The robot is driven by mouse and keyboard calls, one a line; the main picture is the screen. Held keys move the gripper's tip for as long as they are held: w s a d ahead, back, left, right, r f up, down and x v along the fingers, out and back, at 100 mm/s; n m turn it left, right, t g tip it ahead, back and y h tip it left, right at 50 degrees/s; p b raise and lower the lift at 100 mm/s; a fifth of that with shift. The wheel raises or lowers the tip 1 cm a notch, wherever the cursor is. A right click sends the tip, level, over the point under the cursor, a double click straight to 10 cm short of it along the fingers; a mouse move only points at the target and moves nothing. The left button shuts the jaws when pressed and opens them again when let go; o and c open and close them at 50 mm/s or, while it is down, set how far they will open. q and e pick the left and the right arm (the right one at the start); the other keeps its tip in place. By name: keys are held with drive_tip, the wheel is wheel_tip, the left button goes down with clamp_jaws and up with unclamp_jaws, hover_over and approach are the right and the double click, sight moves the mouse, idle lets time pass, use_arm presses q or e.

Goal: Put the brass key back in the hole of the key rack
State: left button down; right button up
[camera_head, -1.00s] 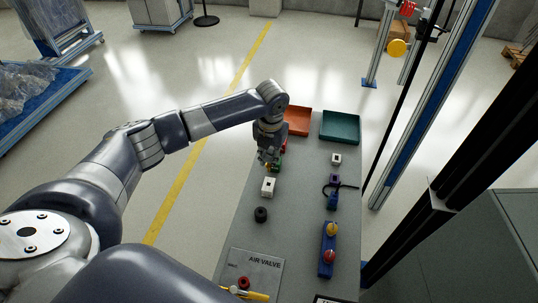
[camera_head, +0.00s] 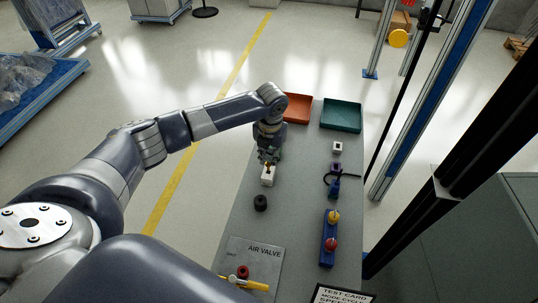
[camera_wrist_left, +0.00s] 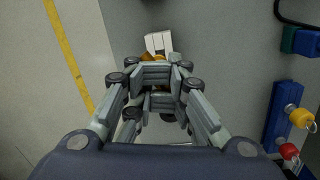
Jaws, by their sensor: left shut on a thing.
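My left gripper (camera_head: 268,160) is shut on the brass key (camera_head: 268,167), a small brass-coloured bit at its fingertips. The key also shows in the left wrist view (camera_wrist_left: 187,86), mostly hidden by the fingers. A white block (camera_head: 267,180), possibly the key rack, stands right below the fingertips. It also shows just beyond the fingers in the left wrist view (camera_wrist_left: 158,42). I cannot tell whether the key touches the block or enters a hole. My right gripper is not in view.
A black round knob (camera_head: 260,202) stands in front of the white block. A blue block (camera_head: 328,245) with yellow and red knobs is at right. Another white block (camera_head: 337,147) and a purple block (camera_head: 336,168) stand behind it. Orange (camera_head: 297,120) and teal (camera_head: 341,130) trays lie at the back.

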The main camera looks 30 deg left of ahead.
sight(269, 166)
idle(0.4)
use_arm(q)
drive_tip(key=shift+p, duration=0.35)
idle(0.3)
drive_tip(key=shift+p, duration=0.45)
idle(0.6)
drive_tip(key=shift+f, duration=0.35)
drive_tip(key=shift+f+b, duration=1.2)
drive_tip(key=shift+f, duration=0.5)
drive_tip(key=c, duration=1.1)
unclamp_jaws()
drive_tip(key=shift+s, duration=0.1)
